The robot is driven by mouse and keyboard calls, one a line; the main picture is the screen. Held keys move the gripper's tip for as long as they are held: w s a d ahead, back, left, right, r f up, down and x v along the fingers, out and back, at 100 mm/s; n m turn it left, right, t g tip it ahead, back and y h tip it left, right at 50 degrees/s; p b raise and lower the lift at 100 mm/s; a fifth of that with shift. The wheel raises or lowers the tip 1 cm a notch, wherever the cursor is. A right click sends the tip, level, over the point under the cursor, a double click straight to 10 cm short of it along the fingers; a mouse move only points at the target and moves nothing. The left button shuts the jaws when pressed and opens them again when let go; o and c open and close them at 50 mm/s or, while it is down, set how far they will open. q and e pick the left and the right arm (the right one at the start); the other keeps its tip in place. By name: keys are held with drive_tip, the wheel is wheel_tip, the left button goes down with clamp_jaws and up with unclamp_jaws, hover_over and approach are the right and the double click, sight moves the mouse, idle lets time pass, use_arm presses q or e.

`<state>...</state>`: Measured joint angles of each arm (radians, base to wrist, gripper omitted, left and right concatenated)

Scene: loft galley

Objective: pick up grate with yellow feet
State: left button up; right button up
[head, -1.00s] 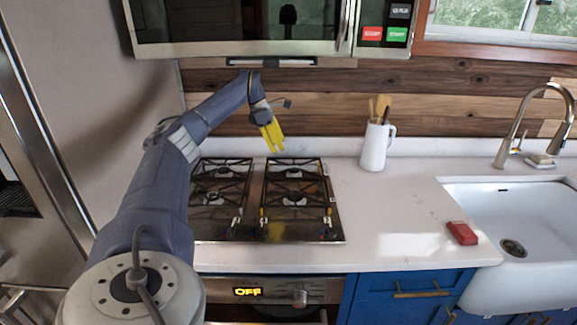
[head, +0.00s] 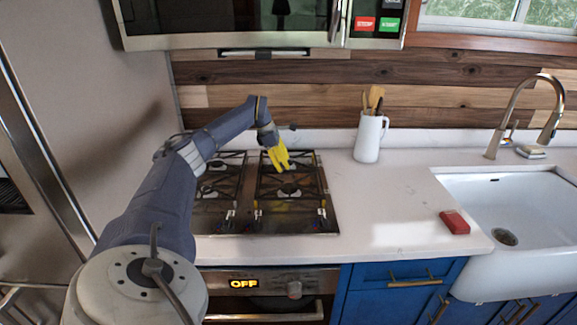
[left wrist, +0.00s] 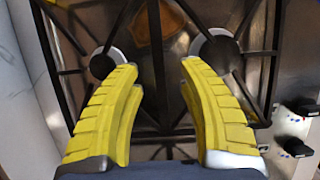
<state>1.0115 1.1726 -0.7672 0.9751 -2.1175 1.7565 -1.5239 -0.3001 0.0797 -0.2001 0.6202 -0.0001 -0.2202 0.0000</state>
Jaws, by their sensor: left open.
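The cooktop's right black grate (head: 300,192) lies flat over the burners, with small yellow spots by its front left corner that look like feet. A second black grate (head: 212,190) lies to its left. My left gripper (head: 281,168) has yellow fingers, is open and empty, and points down over the rear part of the right grate. In the left wrist view its fingertips (left wrist: 160,72) stand apart, with dark grate bars (left wrist: 158,102) between and beyond them. I cannot tell whether the fingers touch the bars. My right gripper is not in view.
The microwave (head: 230,25) hangs above the cooktop. A white jug (head: 368,138) with utensils stands on the counter to the right. A red block (head: 454,222) lies near the sink (head: 510,195). The counter between cooktop and sink is mostly clear.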

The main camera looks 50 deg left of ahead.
sight(288, 170)
use_arm(q)
drive_tip(key=shift+x, duration=2.7)
drive_tip(key=shift+o, duration=0.3)
clamp_jaws()
